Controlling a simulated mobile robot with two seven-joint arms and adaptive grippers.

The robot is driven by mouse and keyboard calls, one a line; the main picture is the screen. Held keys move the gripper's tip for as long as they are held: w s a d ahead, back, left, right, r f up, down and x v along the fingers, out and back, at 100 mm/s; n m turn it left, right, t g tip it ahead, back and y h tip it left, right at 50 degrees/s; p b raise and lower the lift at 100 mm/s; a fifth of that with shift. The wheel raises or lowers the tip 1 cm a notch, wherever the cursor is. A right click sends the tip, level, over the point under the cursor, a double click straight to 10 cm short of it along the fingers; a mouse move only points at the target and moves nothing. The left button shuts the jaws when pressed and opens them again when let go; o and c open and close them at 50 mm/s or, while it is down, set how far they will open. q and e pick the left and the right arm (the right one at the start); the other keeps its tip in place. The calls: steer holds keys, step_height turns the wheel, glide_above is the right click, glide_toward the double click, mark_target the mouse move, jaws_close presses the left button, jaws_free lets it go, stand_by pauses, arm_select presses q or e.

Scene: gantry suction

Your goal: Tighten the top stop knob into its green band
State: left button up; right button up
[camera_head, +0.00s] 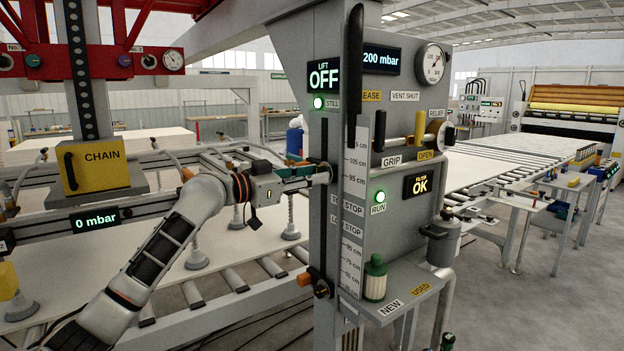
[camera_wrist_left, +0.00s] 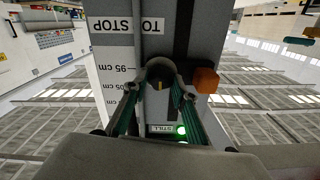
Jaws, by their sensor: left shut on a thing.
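The top stop knob (camera_wrist_left: 160,78) is dark with a yellow mark on its face, on the grey column beside the scale. My left gripper (camera_wrist_left: 160,88) is shut on it, with its teal-lined fingers on either side. In the head view the left gripper (camera_head: 318,172) reaches the column from the left, and its fingers hide most of the knob. An orange block (camera_wrist_left: 206,80) sits beside the knob in the wrist view. I cannot make out a green band around the knob. My right gripper is in neither view.
A lower dark knob (camera_head: 322,289) with an orange block (camera_head: 304,280) sits further down the column. A shelf (camera_head: 392,300) with a green-capped jar (camera_head: 375,279) juts out at right. A roller conveyor (camera_head: 240,280) lies behind my left arm.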

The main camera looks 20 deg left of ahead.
arm_select(q)
steer(key=shift+m+b, duration=0.65)
steer(key=shift+m, duration=0.95)
steer(key=o, duration=1.1)
steer(key=v, duration=1.2)
